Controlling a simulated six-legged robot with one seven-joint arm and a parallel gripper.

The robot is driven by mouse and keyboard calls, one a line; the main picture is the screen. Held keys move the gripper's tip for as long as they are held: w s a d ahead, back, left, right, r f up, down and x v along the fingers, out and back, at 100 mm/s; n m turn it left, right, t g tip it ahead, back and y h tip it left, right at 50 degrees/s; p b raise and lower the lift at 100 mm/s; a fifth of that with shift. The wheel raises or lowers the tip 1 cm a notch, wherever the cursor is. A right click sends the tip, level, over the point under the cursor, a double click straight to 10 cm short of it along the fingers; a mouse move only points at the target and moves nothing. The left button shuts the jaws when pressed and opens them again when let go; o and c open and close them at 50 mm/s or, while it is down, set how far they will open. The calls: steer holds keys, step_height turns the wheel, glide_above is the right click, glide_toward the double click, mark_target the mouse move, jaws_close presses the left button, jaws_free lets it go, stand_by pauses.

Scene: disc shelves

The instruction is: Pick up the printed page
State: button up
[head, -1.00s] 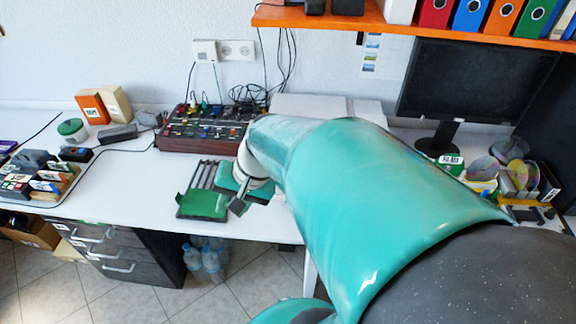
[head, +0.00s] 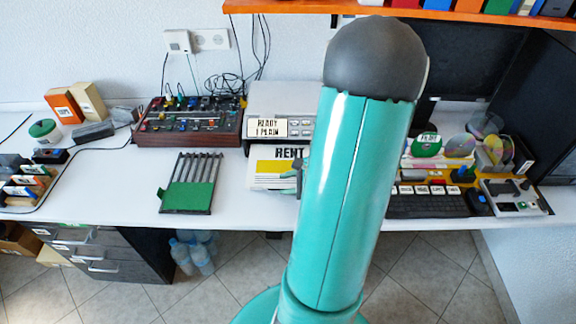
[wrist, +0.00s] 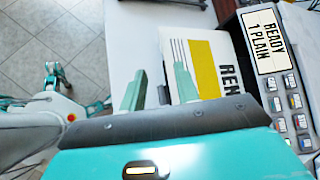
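The printed page (head: 268,167), white with a yellow block and the letters "RENT", lies at the front of the grey printer (head: 262,102). In the wrist view the page (wrist: 207,70) shows beyond my fingers, and the right finger overlaps it. My gripper (wrist: 158,92) is open, its two teal fingers apart with nothing seen held. In the head view only a bit of my gripper (head: 296,177) shows at the page's right side; my arm hides the rest. I cannot tell whether the fingers touch the page. The printer's sign (wrist: 264,41) reads "READY 1 PLAIN".
A slotted rack with a green plate (head: 188,196) lies left of the page. A mixer-like panel (head: 190,122) stands behind it. A keyboard (head: 430,203) and a disc rack (head: 460,150) are at the right. The white desk (head: 120,185) is clear left of the slotted rack.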

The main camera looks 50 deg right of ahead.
mark_target(261, 188)
steer(key=x, duration=0.9)
steer(key=shift+w+a+f, duration=0.15)
steer(key=shift+w+f, duration=0.1)
steer(key=shift+w, duration=0.1)
steer(key=shift+c, duration=0.3)
jaws_close()
